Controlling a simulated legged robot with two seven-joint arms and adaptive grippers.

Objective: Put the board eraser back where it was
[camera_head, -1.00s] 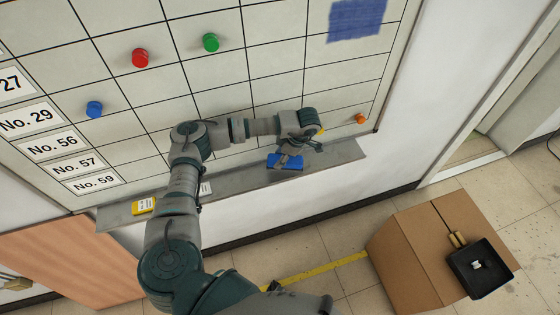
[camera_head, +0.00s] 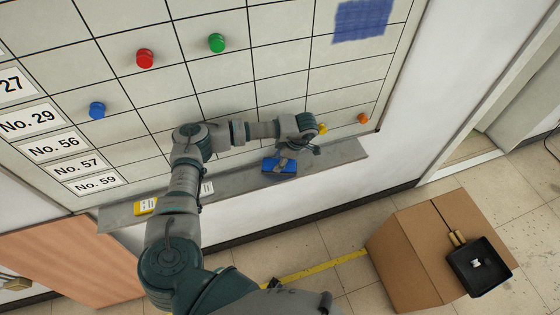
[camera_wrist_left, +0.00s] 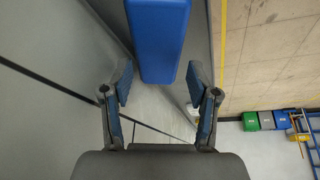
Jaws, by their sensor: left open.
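The blue board eraser (camera_head: 270,165) rests on the grey ledge (camera_head: 232,182) below the whiteboard. In the left wrist view the eraser (camera_wrist_left: 158,38) fills the top middle, its near end between or just beyond the fingertips. My left gripper (camera_head: 288,164) is at the eraser in the head view and partly covers it. In the wrist view the left gripper (camera_wrist_left: 158,85) is open, with a gap on each side of the eraser. My right gripper is not in view.
The whiteboard (camera_head: 280,55) carries red, green, blue, yellow and orange magnets and a blue scribble (camera_head: 362,20). A yellow box (camera_head: 145,206) lies on the ledge's left part. A cardboard box (camera_head: 410,250) with a black tray (camera_head: 480,267) stands on the floor at right.

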